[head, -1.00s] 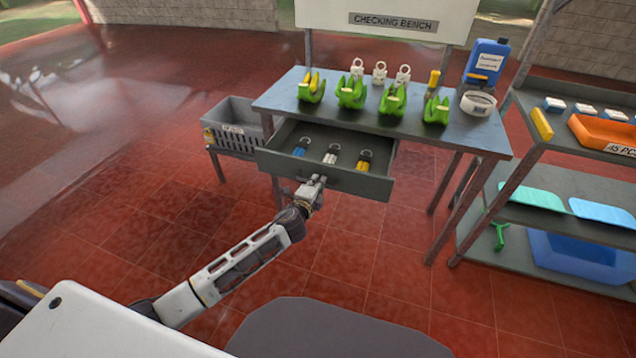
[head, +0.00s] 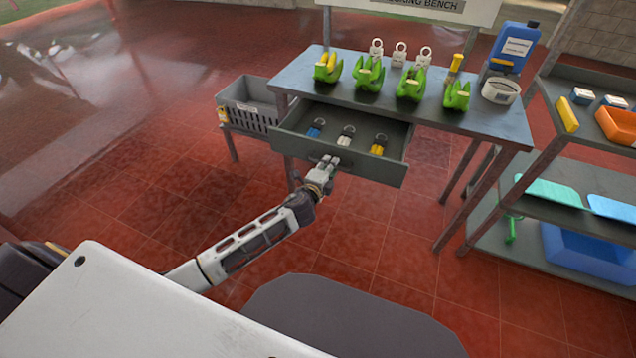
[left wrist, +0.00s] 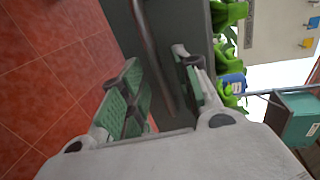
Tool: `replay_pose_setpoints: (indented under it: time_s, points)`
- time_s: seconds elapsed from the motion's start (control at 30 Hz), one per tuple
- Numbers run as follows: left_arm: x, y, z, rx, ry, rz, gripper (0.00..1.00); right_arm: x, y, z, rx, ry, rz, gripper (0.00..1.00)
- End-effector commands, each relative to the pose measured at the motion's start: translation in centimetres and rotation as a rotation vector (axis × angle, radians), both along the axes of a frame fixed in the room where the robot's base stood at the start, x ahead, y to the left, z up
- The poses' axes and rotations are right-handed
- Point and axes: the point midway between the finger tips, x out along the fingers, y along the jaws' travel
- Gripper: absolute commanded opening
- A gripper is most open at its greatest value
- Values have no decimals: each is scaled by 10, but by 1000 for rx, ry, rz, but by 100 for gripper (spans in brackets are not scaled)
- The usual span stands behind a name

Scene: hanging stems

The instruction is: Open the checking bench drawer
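The checking bench (head: 500,125) is a grey table with a drawer (head: 385,173) under its left part. The drawer is pulled well out, and blue, white and yellow tagged items with rings lie inside it. My left gripper (head: 327,163) is at the middle of the drawer front. In the left wrist view, the handle bar (left wrist: 148,45) runs between the two green-padded fingers of the left gripper (left wrist: 158,75). The fingers stand apart, with gaps visible beside the bar. My right gripper is not in view.
Several green holders (head: 410,84) and a blue jug (head: 514,48) stand on the bench top. A grey crate (head: 250,105) is left of the bench. A shelf rack (head: 520,222) with trays stands at right. The red floor before the bench is clear.

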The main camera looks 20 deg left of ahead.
Motion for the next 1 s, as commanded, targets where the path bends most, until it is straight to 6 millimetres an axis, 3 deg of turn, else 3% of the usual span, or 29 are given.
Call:
replay_pose_setpoints:
  time_s: [1.0]
  points:
    - [-87,3,17,1,1,0,32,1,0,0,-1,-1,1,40]
